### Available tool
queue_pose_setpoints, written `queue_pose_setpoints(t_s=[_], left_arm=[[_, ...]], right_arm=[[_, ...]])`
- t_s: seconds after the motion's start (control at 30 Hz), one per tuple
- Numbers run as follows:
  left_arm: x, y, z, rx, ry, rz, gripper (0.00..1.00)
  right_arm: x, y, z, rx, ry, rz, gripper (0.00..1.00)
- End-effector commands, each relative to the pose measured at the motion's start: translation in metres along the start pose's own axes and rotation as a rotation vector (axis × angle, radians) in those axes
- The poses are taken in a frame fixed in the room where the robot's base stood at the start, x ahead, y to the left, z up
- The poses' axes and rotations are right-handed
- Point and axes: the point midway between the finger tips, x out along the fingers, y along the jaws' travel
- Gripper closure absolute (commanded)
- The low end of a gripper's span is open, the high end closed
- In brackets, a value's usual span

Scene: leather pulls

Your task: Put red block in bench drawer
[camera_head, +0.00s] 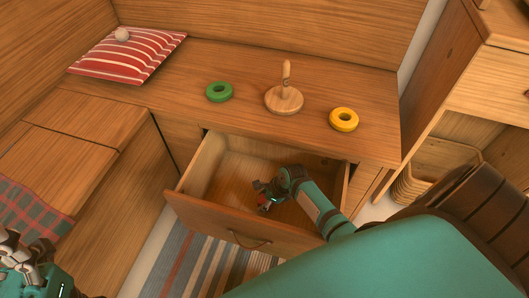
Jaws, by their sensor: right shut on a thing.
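The bench drawer (215,212) is pulled open below the wooden bench top, with its leather pull (249,241) on the front. My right gripper (264,203) is inside the drawer opening, low near its floor. It is shut on the red block (264,208), of which only a small red part shows between the fingers. I cannot tell whether the block touches the drawer floor. My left gripper (18,250) is at the lower left corner, away from the drawer, and its fingers are partly cut off.
On the bench top are a green ring (219,92), a wooden peg stand (284,98) and a yellow ring (344,119). A striped red cushion (128,55) with a pale ball (122,34) lies at the back left. A wicker basket (428,168) stands at right.

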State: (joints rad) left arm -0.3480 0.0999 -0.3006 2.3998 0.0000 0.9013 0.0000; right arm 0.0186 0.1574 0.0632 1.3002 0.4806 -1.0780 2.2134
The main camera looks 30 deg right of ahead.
Motion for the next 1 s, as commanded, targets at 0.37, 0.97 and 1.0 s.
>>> queue_pose_setpoints(t_s=[0.37, 0.97, 1.0], left_arm=[[-0.0024, 0.0, 0.0008, 0.0, -0.001, 0.0, 0.34], [-0.0019, -0.0005, 0.0007, 0.001, -0.001, 0.0, 0.34], [-0.0004, -0.0004, 0.0003, 0.001, -0.001, 0.0, 0.34]], right_arm=[[0.006, -0.0004, -0.0017, 0.001, -0.001, 0.0, 0.89], [0.0045, -0.0005, -0.0017, -0.001, -0.001, -0.001, 0.34], [0.0007, -0.0004, -0.0008, -0.001, 0.0, -0.001, 0.34]])
